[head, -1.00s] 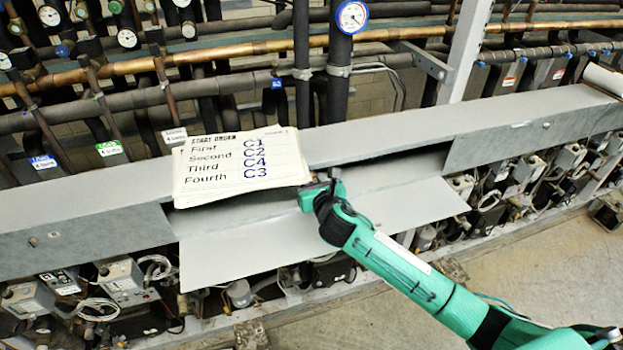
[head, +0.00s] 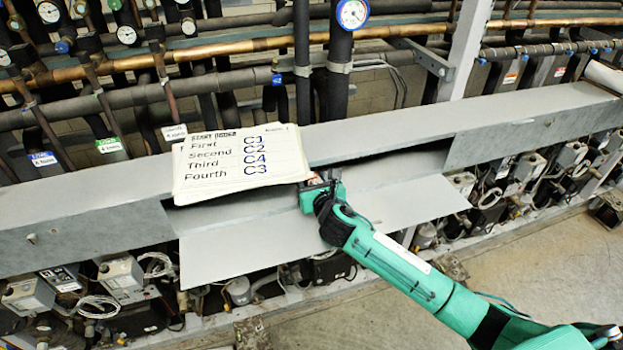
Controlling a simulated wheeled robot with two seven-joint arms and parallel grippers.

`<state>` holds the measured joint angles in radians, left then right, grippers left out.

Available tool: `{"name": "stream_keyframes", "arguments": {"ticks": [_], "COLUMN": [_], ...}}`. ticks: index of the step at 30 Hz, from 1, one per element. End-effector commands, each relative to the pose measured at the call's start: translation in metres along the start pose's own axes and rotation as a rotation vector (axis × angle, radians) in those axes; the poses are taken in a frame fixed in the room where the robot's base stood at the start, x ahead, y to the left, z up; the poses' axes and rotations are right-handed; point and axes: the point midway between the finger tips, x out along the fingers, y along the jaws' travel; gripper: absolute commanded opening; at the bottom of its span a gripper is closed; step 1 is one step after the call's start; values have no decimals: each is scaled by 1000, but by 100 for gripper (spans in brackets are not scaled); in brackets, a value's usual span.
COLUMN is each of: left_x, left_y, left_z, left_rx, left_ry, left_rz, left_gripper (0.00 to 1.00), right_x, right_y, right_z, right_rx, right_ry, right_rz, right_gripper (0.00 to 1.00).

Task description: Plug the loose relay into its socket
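My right gripper (head: 313,191) reaches into the recess behind the folded-down grey panel (head: 330,235), just beside the lower right corner of the paper card. Its fingertips are small and partly hidden, so I cannot tell whether they are open or shut. A small dark and reddish patch shows at the fingers; I cannot tell if it is the relay. No socket can be made out in the recess. My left gripper is not in view.
A paper card (head: 240,163) listing a start order leans on the long grey trough (head: 400,130) and covers part of the recess. Pipes and gauges (head: 352,14) run behind. Compressor boxes (head: 122,278) and cables sit below. Open floor (head: 540,270) lies at the right.

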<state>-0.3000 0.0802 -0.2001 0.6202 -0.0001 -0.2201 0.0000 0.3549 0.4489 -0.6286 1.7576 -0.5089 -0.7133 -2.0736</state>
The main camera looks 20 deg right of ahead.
Motion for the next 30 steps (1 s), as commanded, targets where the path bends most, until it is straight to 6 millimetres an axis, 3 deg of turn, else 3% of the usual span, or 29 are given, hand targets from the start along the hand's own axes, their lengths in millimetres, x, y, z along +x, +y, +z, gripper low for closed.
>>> {"name": "stream_keyframes", "arguments": {"ticks": [9, 14, 30], "left_x": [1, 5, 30], "left_y": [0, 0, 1], "left_z": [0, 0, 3], "left_rx": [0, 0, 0], "left_ry": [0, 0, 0], "left_rz": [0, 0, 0], "left_gripper": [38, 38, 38], "right_x": [-1, -13, -112], "right_y": [0, 0, 0], "right_z": [-1, -2, -2], "right_rx": [0, -1, -1], "right_ry": [1, 0, 0], "right_rz": [0, 0, 2], "right_gripper": [50, 50, 50]}}
